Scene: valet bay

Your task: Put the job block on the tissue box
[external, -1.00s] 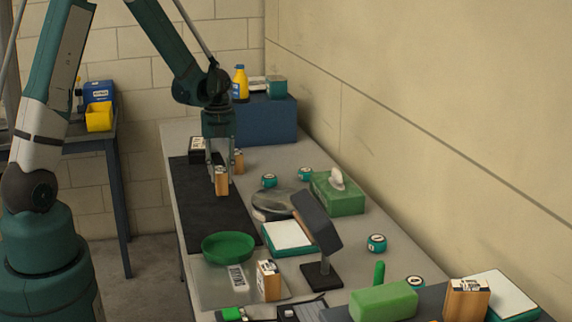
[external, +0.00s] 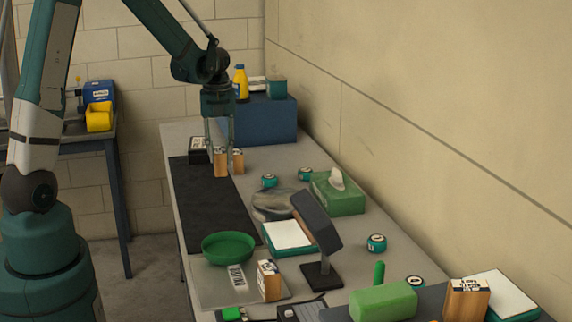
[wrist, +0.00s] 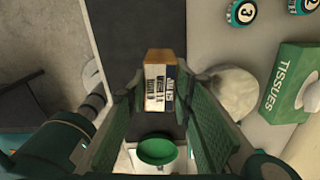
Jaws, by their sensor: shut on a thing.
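My gripper (external: 219,148) is shut on a wooden block (external: 221,164) with a printed white label, which I take as the job block. It hangs above the dark mat near the far end of the bench. In the wrist view, the block (wrist: 160,82) sits between the green finger pads; its print is too small to read surely. The green tissue box (external: 341,200), with a white tissue sticking out of the top, stands to the right, by the wall. It also shows at the right of the wrist view (wrist: 281,88), apart from my gripper.
A second wooden block (external: 238,161) stands just right of the held one. Between mat and tissue box lie a round grey dish (external: 272,205) and small teal tins (external: 269,181). A dark lamp-like stand (external: 318,222) rises nearer. A blue box (external: 265,120) stands behind.

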